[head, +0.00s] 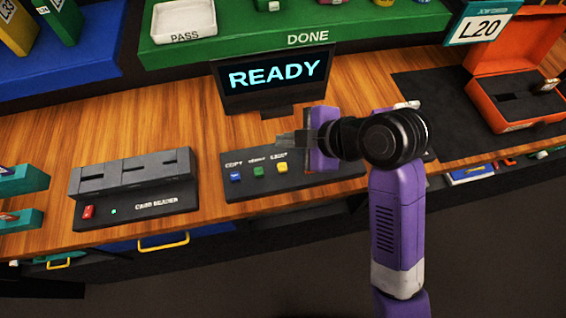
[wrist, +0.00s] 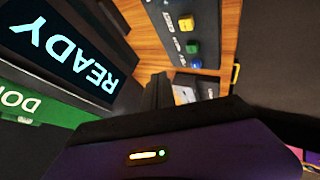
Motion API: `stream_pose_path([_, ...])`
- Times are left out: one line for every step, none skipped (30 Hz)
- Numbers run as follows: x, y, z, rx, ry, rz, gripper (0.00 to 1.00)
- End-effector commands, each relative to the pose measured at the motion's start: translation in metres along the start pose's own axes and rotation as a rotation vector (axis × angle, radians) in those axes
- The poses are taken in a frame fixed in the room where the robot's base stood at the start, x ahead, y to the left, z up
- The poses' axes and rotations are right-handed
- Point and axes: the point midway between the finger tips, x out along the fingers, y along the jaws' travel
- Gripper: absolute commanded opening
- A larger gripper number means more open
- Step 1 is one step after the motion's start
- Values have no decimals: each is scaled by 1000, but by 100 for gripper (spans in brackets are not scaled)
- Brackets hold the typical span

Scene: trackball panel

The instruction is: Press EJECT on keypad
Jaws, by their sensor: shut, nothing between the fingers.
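The keypad (head: 238,192) is a dark panel on the wooden counter below the screen. It has a blue button (head: 235,174), a green button (head: 258,170) and a yellow button (head: 282,167) in a row. The label over blue reads COPY; the other labels are too blurred to read surely. My gripper (head: 281,139) is shut and empty, above the keypad's back edge, apart from the buttons. Its fingers (wrist: 158,90) point left in the head view. My wrist hides the keypad's right part.
A screen (head: 273,98) reading READY stands behind the keypad, close to my gripper. A card reader (head: 135,190) with a red button sits left of the keypad. An open orange case (head: 487,108) stands at the right. Bare wood lies between reader and keypad.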

Motion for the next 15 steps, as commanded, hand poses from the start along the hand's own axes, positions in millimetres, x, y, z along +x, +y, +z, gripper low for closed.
stream_pose_path([0,0,0,0,0,1,0])
stream_pose_path([0,0,0,0,0,1,0])
stream_pose_path([0,0,0,0,0,2,0])
stream_pose_path([0,0,0,1,0,2,0])
stream_pose_path([0,0,0,1,0,2,0])
stream_pose_path([0,0,0,1,0,2,0])
stream_pose_path([0,0,0,2,0,2,0])
stream_pose_path([0,0,0,2,0,2,0])
stream_pose_path([1,0,1,2,0,3,0])
stream_pose_path([1,-1,1,2,0,3,0])
stream_pose_path([2,-1,2,2,0,3,0])
stream_pose_path([3,-2,2,2,0,3,0])
stream_pose_path([4,-3,3,3,-1,3,0])
stream_pose_path([6,-4,4,3,-1,3,0])
stream_pose_path([8,-5,6,3,-1,3,0])
